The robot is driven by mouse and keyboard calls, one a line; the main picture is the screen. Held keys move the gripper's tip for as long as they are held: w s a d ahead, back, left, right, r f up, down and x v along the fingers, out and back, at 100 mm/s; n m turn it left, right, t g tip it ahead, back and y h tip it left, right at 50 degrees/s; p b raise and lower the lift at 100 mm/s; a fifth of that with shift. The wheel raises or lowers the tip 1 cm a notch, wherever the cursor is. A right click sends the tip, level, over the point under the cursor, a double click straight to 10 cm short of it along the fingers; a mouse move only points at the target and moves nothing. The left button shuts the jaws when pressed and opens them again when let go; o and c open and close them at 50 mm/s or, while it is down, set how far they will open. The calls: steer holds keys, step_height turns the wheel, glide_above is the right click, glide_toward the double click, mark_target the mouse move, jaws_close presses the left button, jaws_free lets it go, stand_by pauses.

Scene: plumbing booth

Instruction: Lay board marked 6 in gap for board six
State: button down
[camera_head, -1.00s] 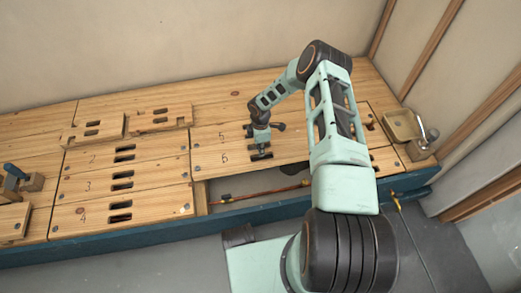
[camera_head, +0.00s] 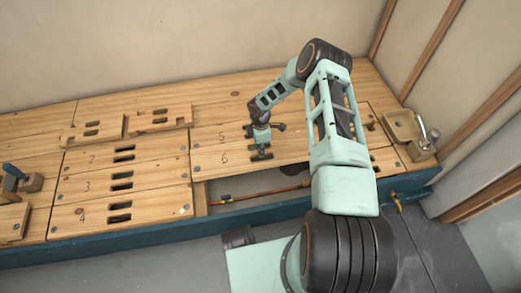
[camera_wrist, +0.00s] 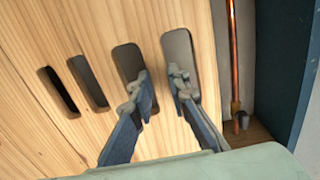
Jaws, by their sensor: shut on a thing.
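The board marked 6 (camera_head: 207,160) is pale wood with a pair of slots and lies beside the board marked 5 (camera_head: 207,139). My gripper (camera_head: 262,155) reaches down into the board's slots. In the wrist view, my gripper (camera_wrist: 162,98) is shut on the strip of board 6 (camera_wrist: 158,128) between its two slots. An open gap (camera_head: 240,190) runs along the board's front edge, with a copper pipe inside. The gap also shows in the wrist view (camera_wrist: 244,60), right of the board. My arm hides the right part of the board and gap.
Boards marked 2, 3 and 4 (camera_head: 80,187) lie flat at left. Loose slotted pieces (camera_head: 160,116) lie behind them. A blue front beam (camera_head: 150,233) edges the bench. A metal fixture (camera_head: 405,127) stands at the right end.

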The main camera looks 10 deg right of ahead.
steer(key=shift+f+b, duration=0.85)
steer(key=shift+b, duration=0.05)
steer(key=shift+f, duration=0.2)
steer(key=shift+f, duration=0.35)
steer(key=shift+f, duration=0.3)
stand_by(0.4)
steer(key=c, duration=1.8)
jaws_free()
steer(key=shift+o, duration=0.2)
